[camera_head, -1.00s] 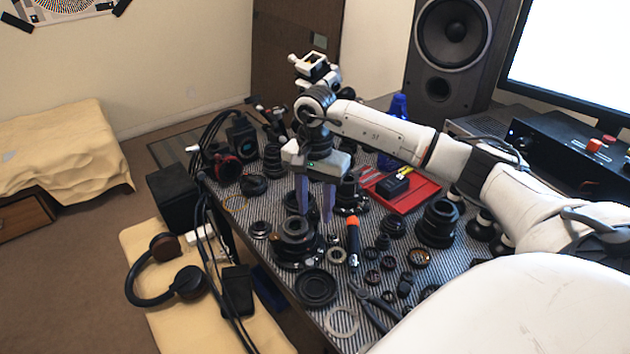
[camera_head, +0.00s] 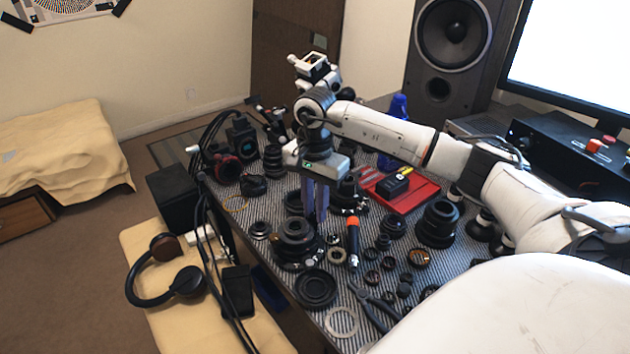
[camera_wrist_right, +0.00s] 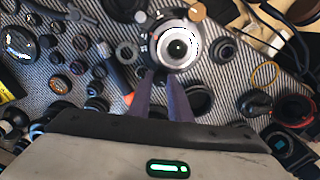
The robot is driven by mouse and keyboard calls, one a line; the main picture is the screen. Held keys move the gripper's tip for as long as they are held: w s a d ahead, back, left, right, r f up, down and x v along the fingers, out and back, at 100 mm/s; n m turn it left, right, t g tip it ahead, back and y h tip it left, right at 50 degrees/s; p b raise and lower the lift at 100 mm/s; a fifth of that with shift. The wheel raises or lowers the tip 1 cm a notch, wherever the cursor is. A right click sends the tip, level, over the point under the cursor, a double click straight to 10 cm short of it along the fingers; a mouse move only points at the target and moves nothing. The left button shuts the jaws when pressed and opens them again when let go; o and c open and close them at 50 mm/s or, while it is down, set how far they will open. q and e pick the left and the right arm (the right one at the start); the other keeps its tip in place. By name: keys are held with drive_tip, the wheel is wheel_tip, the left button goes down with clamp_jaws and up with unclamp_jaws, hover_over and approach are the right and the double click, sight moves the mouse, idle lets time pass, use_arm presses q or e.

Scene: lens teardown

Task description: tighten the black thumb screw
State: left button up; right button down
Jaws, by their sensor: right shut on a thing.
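My right gripper (camera_head: 315,218) points down at the edge of a dark lens assembly (camera_head: 297,229) on the striped mat. Its two purple-grey fingers are close together. In the right wrist view the fingertips (camera_wrist_right: 163,78) meet at the near edge of the lens assembly (camera_wrist_right: 178,47), which shows a bright ring around a dark centre. The black thumb screw is not clear in either view; the small dark thing between the fingertips is mostly hidden by them. My left gripper is not in view.
An orange-handled screwdriver (camera_head: 353,238) stands out just right of the gripper. A red tray (camera_head: 408,197), pliers (camera_head: 375,306), a black ring (camera_head: 316,289) and many loose lens parts crowd the striped mat (camera_head: 338,270). Headphones (camera_head: 160,293) lie on the lower left surface.

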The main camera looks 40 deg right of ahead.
drive_tip(key=m, duration=0.6)
drive_tip(key=shift+r+p, duration=0.1)
drive_tip(key=shift+p, duration=0.2)
drive_tip(key=m, duration=0.4)
drive_tip(key=shift+m+p, duration=0.35)
drive_tip(key=shift+m, duration=0.85)
drive_tip(key=c, duration=1.6)
unclamp_jaws()
